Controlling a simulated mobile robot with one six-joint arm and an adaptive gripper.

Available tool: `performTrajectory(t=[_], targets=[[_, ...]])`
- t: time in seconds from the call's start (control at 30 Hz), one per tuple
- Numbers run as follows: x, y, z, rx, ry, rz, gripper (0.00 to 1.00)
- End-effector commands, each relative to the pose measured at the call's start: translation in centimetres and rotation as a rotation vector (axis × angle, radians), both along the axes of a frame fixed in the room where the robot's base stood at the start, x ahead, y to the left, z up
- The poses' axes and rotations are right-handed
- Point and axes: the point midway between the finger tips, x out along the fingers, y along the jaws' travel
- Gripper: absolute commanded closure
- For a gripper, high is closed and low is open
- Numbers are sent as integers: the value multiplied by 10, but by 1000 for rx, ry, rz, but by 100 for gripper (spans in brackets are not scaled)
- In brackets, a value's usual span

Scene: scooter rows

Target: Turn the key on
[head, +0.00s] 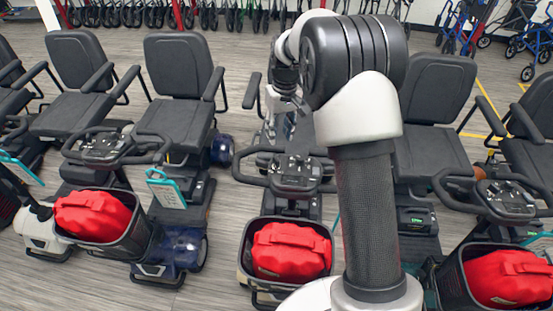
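My arm reaches over the middle scooter, and my gripper (294,106) hangs above and behind its control console (296,171), apart from it. My gripper is small and partly hidden by my own arm, so I cannot tell whether it is open or shut. The console is dark, with handlebars to both sides. No key can be made out on it at this size. Other scooters have similar consoles, one at the left (103,147) and one at the right (507,197).
Scooters stand in a row with black seats, such as the left seat (178,65). Red bags lie in their front baskets, one in the middle basket (291,250). Teal tags (166,188) hang at the left. Grey floor shows between the scooters. Walkers (465,25) stand along the back.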

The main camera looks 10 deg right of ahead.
Motion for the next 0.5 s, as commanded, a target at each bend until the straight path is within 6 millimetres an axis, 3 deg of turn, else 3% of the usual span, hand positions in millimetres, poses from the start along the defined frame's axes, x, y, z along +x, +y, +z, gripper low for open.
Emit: performTrajectory(t=[0.03, 0.3, 0.5], targets=[[-2, 1, -15, 0, 5, 0, 67], [-2, 6, -74, 0, 4, 0, 67], [-2, 8, -106, 1, 2, -1, 67]])
